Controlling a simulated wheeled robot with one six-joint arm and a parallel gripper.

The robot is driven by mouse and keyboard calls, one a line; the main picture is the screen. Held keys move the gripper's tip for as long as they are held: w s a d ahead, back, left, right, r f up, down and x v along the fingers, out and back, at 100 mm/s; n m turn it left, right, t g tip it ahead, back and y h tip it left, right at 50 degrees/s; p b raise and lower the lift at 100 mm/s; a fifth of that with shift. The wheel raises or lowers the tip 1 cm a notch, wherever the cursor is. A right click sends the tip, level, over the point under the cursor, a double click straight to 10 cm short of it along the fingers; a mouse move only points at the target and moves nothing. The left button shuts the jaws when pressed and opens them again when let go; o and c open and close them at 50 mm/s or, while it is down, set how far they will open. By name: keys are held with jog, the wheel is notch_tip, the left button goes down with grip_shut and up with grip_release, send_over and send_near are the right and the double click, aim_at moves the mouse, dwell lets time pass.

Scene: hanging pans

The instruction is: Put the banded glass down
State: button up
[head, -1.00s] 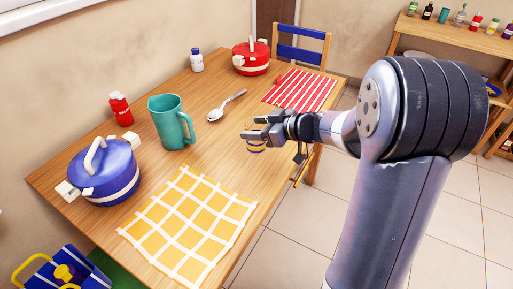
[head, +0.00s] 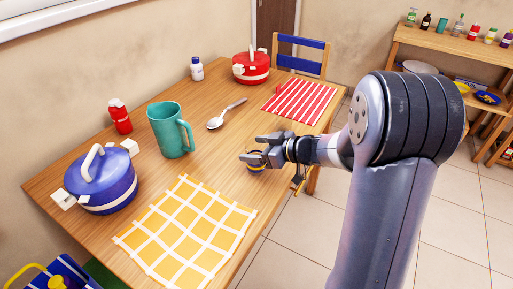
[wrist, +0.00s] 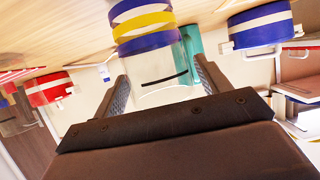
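The banded glass (wrist: 147,35) is clear with blue and yellow bands; it fills the space between my fingers in the wrist view. In the head view only its banded part (head: 256,169) shows below my gripper (head: 258,150), near the right edge of the wooden table (head: 215,155). My gripper, also in the wrist view (wrist: 160,80), is shut on the glass. The glass looks upright, with its banded end towards the tabletop. I cannot tell whether its base touches the table.
A teal mug (head: 168,130) and a spoon (head: 224,114) are left of the gripper. A blue pot (head: 103,182) and red bottle (head: 120,117) stand farther left. A yellow checked mat (head: 188,230) lies nearer, a red striped mat (head: 298,100) and red pot (head: 251,68) farther back.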

jog(key=shift+o, duration=0.7)
jog(key=shift+r, duration=0.1)
jog(key=shift+d+r, duration=0.15)
jog(key=shift+r, duration=0.05)
jog(key=p+v, duration=0.2)
jog(key=v, duration=0.9)
jog(key=shift+s+d, duration=0.25)
jog(key=shift+d, duration=0.05)
